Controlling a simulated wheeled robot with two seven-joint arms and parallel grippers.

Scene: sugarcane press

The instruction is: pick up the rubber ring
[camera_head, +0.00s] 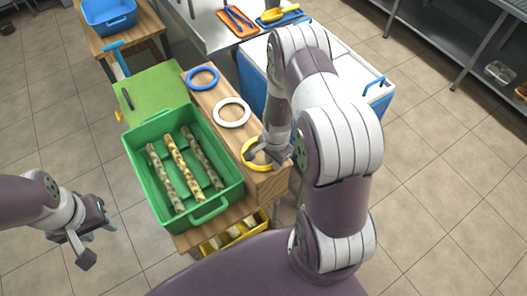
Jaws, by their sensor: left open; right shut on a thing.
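Three rings lie in a row on the wooden block: a blue ring (202,78) at the back, a white ring (232,112) in the middle and a yellow ring (250,148) at the front. My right gripper (266,158) is at the yellow ring and shut on it, and its fingers and wrist cover the ring's right part. I cannot tell whether the yellow ring is off the wood. My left gripper (97,243) is open and empty over the floor at the left, away from the table.
A green crate (217,207) with several cane pieces stands left of the rings. A green board (155,92) lies behind it. A yellow bin (235,235) sits below the table's front. A blue and white cooler (374,90) stands at the right behind my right arm.

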